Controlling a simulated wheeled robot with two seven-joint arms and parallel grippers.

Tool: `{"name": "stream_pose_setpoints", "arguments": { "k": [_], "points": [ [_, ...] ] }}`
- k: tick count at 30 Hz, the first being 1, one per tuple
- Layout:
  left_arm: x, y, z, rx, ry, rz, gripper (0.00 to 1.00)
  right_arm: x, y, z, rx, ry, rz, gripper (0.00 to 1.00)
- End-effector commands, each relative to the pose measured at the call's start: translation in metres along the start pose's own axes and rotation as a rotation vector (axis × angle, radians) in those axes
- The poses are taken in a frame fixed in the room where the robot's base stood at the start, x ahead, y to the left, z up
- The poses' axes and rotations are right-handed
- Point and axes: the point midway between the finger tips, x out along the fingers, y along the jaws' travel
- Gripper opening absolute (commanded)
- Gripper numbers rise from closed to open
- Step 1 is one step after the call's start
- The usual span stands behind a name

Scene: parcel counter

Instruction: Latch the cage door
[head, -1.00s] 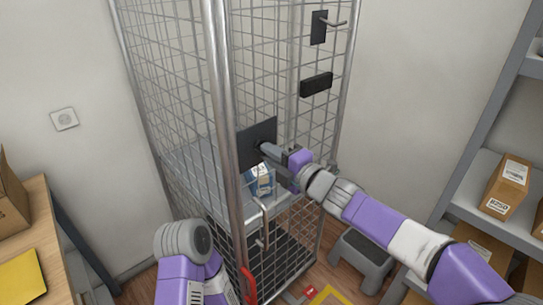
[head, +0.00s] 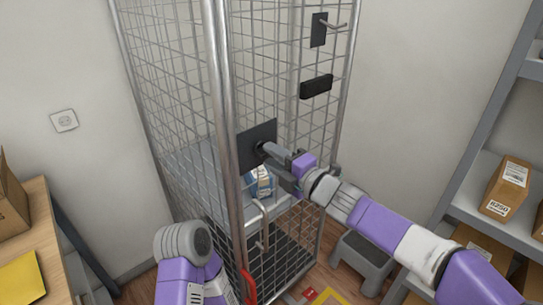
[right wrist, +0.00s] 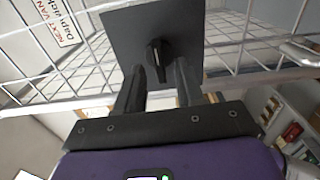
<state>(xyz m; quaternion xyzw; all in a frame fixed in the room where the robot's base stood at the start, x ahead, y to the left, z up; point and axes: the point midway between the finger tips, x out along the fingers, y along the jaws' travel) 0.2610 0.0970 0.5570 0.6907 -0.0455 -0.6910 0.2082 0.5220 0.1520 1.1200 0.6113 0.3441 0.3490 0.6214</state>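The wire-mesh cage door (head: 285,110) faces me, with a dark square plate (head: 257,133) at mid-height near the thick front post. A dark knob (right wrist: 157,56) sits in the middle of this plate in the right wrist view. My right gripper (head: 277,165) is at the plate with its fingers apart; in the wrist view the fingers stand on either side below the knob, with gaps visible. I cannot tell whether the fingertips touch it. My left arm shows at the lower left, but its gripper is out of view.
A black block (head: 316,86) and a dark hook plate (head: 319,30) are higher on the cage. A blue-white carton (head: 262,183) is inside. A grey step stool (head: 362,262) and parcel shelf (head: 493,225) stand right; a wooden table (head: 40,245) stands left.

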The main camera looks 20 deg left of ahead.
Motion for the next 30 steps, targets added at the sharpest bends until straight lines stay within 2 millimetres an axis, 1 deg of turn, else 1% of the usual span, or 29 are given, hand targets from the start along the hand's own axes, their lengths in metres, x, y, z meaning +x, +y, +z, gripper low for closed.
{"name": "stream_pose_setpoints", "arguments": {
  "k": [1, 6, 9, 12, 16, 27, 29, 30],
  "points": [
    [-0.001, 0.0, 0.0, 0.0, 0.0, 0.0, 1.0, -0.009, 0.001, 0.001, -0.001, -0.003, 0.0, 0.37],
    [-0.004, 0.002, 0.0, 0.0, 0.0, 0.0, 1.0, -0.037, 0.001, 0.001, 0.0, -0.004, 0.0, 0.37],
    [-0.006, 0.002, 0.0, 0.0, 0.0, 0.0, 1.0, -0.051, 0.001, 0.001, -0.001, -0.003, 0.0, 0.37],
    [-0.007, 0.003, 0.0, 0.0, 0.0, 0.0, 1.0, -0.06, 0.001, 0.001, 0.0, -0.003, 0.0, 0.37],
    [-0.008, 0.003, 0.0, 0.0, 0.0, 0.0, 1.0, -0.065, 0.0, 0.0, -0.001, -0.001, 0.001, 0.37],
    [-0.007, 0.003, 0.0, 0.0, 0.0, 0.0, 1.0, -0.065, -0.001, 0.0, 0.001, -0.001, 0.0, 0.37],
    [-0.008, 0.003, 0.0, 0.0, 0.0, 0.0, 1.0, -0.065, -0.005, 0.003, 0.019, -0.006, -0.007, 0.37],
    [-0.009, 0.004, 0.0, 0.0, 0.0, 0.0, 1.0, -0.065, -0.012, 0.006, 0.049, -0.014, -0.018, 0.37]
  ]
}}
